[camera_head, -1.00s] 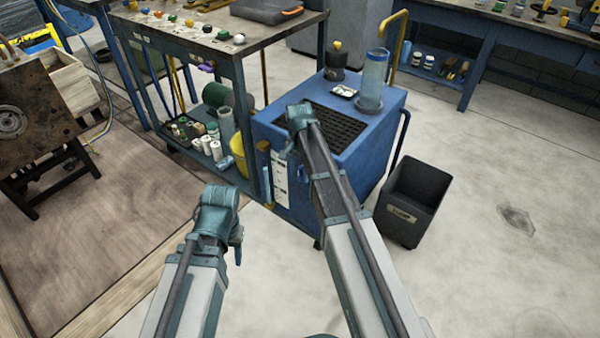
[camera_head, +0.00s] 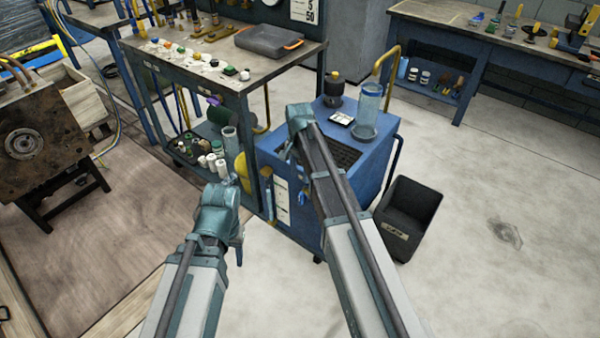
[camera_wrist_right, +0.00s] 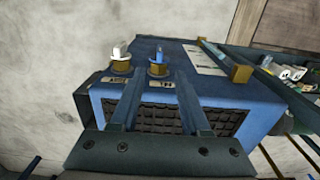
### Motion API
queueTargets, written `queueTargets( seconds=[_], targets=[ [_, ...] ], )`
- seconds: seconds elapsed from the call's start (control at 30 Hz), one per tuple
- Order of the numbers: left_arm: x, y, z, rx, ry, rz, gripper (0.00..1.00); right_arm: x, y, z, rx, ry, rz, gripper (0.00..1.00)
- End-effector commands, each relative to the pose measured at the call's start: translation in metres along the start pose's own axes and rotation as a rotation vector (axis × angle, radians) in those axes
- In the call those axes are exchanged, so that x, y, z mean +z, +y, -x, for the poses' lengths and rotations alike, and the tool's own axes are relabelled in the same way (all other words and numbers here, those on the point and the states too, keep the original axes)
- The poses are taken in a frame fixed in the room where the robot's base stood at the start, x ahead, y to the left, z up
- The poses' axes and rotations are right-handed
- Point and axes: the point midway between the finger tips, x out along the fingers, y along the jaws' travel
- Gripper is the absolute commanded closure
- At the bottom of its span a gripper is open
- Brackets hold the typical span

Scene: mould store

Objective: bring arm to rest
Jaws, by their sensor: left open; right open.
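My left gripper (camera_head: 238,248) hangs below the end of my left arm, small and partly hidden by the wrist, over the pale floor. My right arm reaches over the near side of the blue cart (camera_head: 290,232). Its gripper is mostly hidden behind the arm in the head view. In the right wrist view the two fingers of my right gripper (camera_wrist_right: 158,78) stand apart with nothing between them. Beyond them is the blue cart body (camera_wrist_right: 235,95) with a dark grille and two brass-collared fittings, one white (camera_wrist_right: 120,55) and one blue (camera_wrist_right: 158,60).
A black bin (camera_head: 408,215) stands right of the cart. A clear cylinder (camera_head: 367,108) and a dark pot (camera_head: 334,88) stand on the cart. A workbench (camera_head: 215,75) with small parts is behind left. A rusty mould block (camera_head: 45,130) is far left. Floor at right is open.

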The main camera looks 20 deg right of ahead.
Motion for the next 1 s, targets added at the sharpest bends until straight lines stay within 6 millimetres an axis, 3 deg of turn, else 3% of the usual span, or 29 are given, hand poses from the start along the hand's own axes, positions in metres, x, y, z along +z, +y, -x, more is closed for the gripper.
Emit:
queueTargets(
  seconds=[0.07, 0.57, 0.67, 0.77, 1.0],
  targets=[
    [0.000, -0.001, 0.007, 0.000, 0.000, 0.000, 0.50, 0.000, 0.000, 0.007, 0.000, 0.000, 0.000, 0.54],
    [0.000, -0.001, 0.006, 0.000, 0.000, 0.000, 0.50, 0.000, 0.000, 0.006, 0.000, 0.000, 0.001, 0.54],
    [0.001, -0.001, 0.015, 0.000, 0.000, 0.000, 0.50, 0.009, 0.002, 0.015, 0.002, 0.001, 0.029, 0.54],
    [0.002, -0.004, 0.038, 0.000, 0.000, 0.000, 0.50, 0.037, 0.010, 0.038, 0.009, 0.004, 0.129, 0.54],
    [0.007, -0.011, 0.121, 0.000, 0.000, 0.000, 0.50, 0.142, 0.048, 0.121, 0.046, 0.014, 0.586, 0.54]
  ],
)
